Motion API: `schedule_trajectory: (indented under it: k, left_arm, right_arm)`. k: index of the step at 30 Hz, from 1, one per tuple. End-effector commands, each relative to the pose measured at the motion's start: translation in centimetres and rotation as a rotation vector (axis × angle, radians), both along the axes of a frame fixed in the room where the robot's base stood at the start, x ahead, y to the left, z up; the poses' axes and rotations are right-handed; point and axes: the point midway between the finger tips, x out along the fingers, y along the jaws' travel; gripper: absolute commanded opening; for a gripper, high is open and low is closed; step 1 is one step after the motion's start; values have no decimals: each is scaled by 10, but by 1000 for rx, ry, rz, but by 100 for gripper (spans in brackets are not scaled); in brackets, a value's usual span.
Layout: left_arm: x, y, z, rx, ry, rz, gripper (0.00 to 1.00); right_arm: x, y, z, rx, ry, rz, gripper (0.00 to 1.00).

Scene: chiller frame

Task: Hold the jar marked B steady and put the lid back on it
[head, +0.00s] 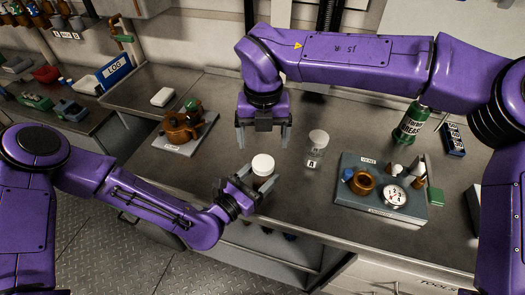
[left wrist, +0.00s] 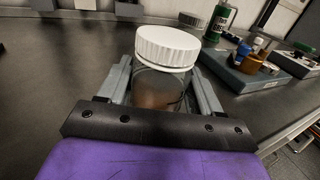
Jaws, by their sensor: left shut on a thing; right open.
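A clear jar (left wrist: 160,90) with brown contents is between the fingers of my left gripper (head: 258,183), which is shut on it near the bench's front edge. Its mark is not visible from here. A white ribbed lid (left wrist: 168,46) sits on top of this jar and also shows in the head view (head: 263,164). Whether it is screwed tight I cannot tell. My right gripper (head: 263,146) is open and empty, pointing down behind and above the lid, apart from it.
A blue-grey tray (head: 350,203) with a brass part and a dial gauge is at the right. A green bottle (head: 411,122) stands behind it. A brown valve-like part (head: 180,127) on a light plate is at the left. Bench between is mostly clear.

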Motion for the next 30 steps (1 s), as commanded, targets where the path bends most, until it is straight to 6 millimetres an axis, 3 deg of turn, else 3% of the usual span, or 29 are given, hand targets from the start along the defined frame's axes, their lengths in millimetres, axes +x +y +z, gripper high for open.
schedule_trajectory:
  k: [3, 7, 18, 19, 21, 30]
  left_arm:
    - [0, 0, 0, 0, 0, 0, 0]
    - [0, 0, 0, 0, 0, 0, 0]
    - [0, 0, 0, 0, 0, 0, 0]
    - [0, 0, 0, 0, 0, 0, 74]
    - [0, 0, 0, 0, 0, 0, 94]
    - [-1, 1, -1, 0, 0, 0, 94]
  right_arm:
    - [1, 0, 24, 1, -3, 0, 87]
    - [1, 0, 40, -1, -2, 0, 87]
    - [0, 0, 47, -1, 0, 0, 87]
    - [0, 0, 47, -1, 0, 0, 87]
    - [0, 0, 46, 0, 0, 0, 87]
    - [0, 0, 45, 0, 0, 0, 87]
